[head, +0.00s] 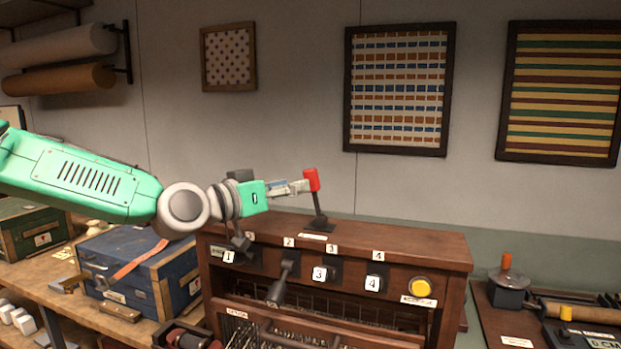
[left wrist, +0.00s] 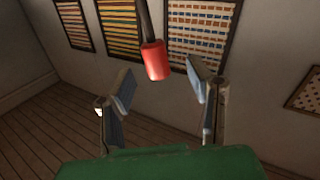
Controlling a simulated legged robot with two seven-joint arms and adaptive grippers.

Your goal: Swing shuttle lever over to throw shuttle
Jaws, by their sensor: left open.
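The shuttle lever stands on top of the wooden loom (head: 390,245), with a dark shaft and a red handle (head: 312,180). The shaft leans slightly in the head view. My left gripper (head: 305,186) reaches in from the left at the height of the red handle. In the left wrist view the red handle (left wrist: 154,60) shows beyond and between the two fingertips of my left gripper (left wrist: 163,85). The fingers are apart, with a visible gap around the handle. I cannot tell whether a finger touches it. My right gripper is not in view.
The loom front carries numbered levers, such as the one below label 2 (head: 283,280), and a yellow button (head: 421,287). A blue case (head: 135,262) sits on the left bench. A dark device with an orange knob (head: 507,280) stands at right. Space above the loom is clear.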

